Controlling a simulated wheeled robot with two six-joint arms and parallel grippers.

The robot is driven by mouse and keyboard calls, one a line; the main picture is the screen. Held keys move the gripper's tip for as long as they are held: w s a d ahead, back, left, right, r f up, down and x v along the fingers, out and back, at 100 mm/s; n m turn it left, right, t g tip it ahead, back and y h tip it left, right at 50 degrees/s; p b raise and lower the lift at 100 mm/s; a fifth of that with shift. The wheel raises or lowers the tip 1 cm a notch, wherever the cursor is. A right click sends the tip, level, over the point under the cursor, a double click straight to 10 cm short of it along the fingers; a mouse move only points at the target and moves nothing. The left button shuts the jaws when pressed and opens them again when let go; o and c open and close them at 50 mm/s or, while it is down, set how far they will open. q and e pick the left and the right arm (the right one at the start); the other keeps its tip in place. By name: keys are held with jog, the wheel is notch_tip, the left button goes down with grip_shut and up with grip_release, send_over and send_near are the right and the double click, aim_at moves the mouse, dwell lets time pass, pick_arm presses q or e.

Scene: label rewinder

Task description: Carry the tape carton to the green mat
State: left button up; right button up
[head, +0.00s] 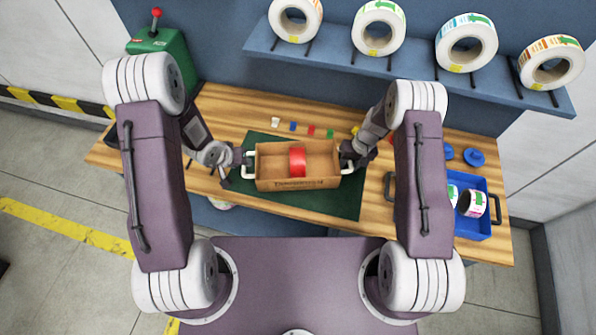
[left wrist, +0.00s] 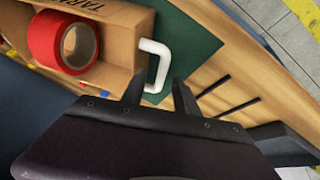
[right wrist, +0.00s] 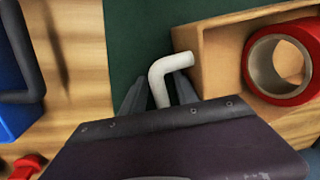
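The tape carton (head: 322,159) is an open brown box with a red tape roll (head: 298,161) inside and a white handle at each end. It rests, as far as I can tell, on the green mat (head: 331,204). My left gripper (head: 243,164) is at the carton's left handle (head: 249,165). In the left wrist view its fingers (left wrist: 158,95) are spread, with the handle (left wrist: 160,68) between or just ahead of them. My right gripper (head: 349,159) is at the right handle; in the right wrist view its fingers (right wrist: 158,95) stand apart around the white handle (right wrist: 160,80).
A blue tray (head: 472,228) with label rolls stands at the right of the wooden table (head: 232,108). Small coloured blocks (head: 311,131) lie behind the carton. A shelf (head: 400,70) with large label rolls is at the back. A green machine (head: 165,45) stands at the back left.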

notch_tip(320, 180, up, 12)
jog(key=d, duration=0.2)
jog(key=shift+w+f, duration=0.1)
dwell(0.5)
